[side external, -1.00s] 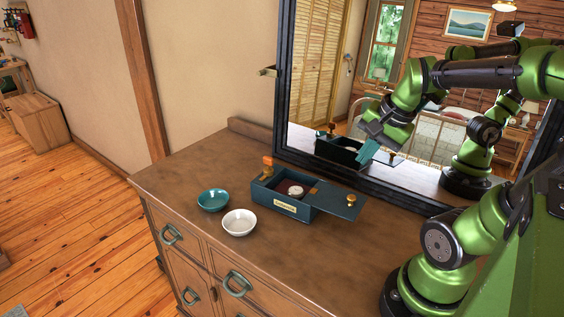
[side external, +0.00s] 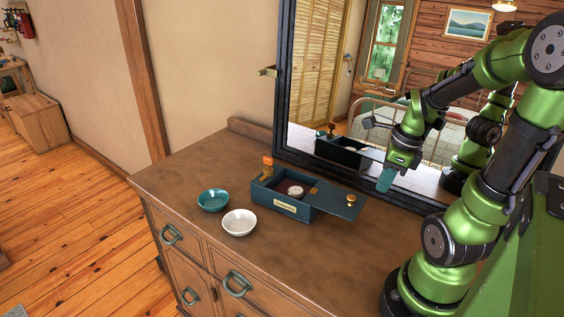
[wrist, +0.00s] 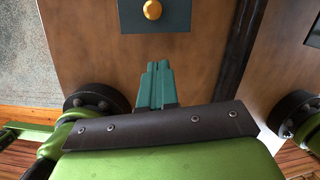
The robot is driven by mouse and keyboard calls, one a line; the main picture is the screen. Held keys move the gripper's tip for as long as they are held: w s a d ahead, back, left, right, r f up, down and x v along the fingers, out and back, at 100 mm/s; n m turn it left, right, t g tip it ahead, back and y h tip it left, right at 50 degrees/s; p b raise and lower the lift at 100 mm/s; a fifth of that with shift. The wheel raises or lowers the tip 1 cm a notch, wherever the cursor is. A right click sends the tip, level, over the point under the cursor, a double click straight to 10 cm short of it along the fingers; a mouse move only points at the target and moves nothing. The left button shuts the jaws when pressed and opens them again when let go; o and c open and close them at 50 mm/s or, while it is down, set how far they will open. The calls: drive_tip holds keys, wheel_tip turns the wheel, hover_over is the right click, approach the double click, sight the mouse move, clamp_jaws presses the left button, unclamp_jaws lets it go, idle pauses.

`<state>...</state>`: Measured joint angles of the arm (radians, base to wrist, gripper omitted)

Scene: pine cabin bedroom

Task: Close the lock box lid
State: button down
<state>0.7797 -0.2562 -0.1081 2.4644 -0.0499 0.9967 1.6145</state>
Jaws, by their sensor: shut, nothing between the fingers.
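The lock box (side external: 282,206) is a dark teal box with a pale label on its front, standing on the dresser top. Its flat lid (side external: 338,201) is slid out to the right, leaving the left part of the box open. A round pale item (side external: 295,191) lies inside on a dark red lining. A brass knob (side external: 351,199) stands on the lid's right end; the lid (wrist: 153,22) and knob (wrist: 152,10) also show at the top of the wrist view. My gripper (side external: 383,185) is shut and empty, above the dresser to the right of the lid, apart from it. Its teal fingers (wrist: 158,68) point toward the knob.
A teal bowl (side external: 213,200) and a white bowl (side external: 239,222) stand left of and in front of the box. An orange-topped object (side external: 267,165) stands at the box's left end. A black-framed mirror (side external: 282,90) rises behind. The dresser's front right is clear.

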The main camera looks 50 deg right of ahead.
drive_tip(key=w+f, duration=0.1)
drive_tip(key=f, duration=0.1)
drive_tip(key=w+f, duration=0.2)
drive_tip(key=shift+w+a, duration=0.15)
drive_tip(key=shift+a, duration=0.25)
drive_tip(key=shift+w+a+f, duration=0.1)
drive_tip(key=shift+w+f, duration=0.05)
drive_tip(key=shift+w, duration=0.3)
hover_over(315, 191)
drive_tip(key=s, duration=0.1)
